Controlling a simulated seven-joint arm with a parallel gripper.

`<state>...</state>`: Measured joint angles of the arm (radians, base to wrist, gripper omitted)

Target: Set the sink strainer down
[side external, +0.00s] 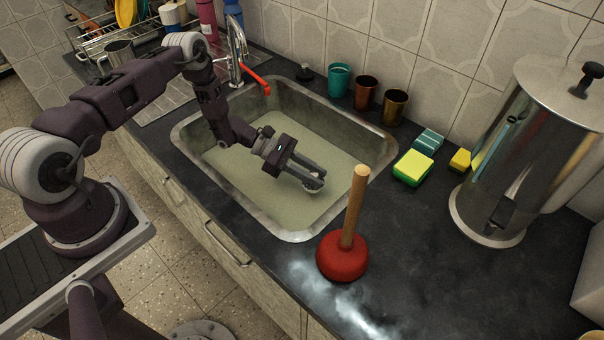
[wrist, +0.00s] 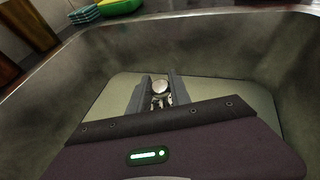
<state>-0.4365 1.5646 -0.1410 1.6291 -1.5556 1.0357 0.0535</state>
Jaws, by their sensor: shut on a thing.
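My gripper (side external: 316,180) reaches down inside the steel sink basin (side external: 203,128), over its right part. Its fingers are shut on the sink strainer (wrist: 160,88), a small metal piece with a round pale top, between the fingertips in the wrist view. In the side view only a bit of the strainer (side external: 313,188) shows by the fingertips; the fingers hide the rest. It is close above the pale greenish surface in the basin; I cannot tell whether they touch.
A red plunger (side external: 343,258) with a wooden handle stands at the basin's front right. Three tumblers (side external: 366,92) stand behind it. Sponges (side external: 413,168) and a large steel urn (side external: 505,150) are to the right. The faucet (side external: 237,52) rises at the back left.

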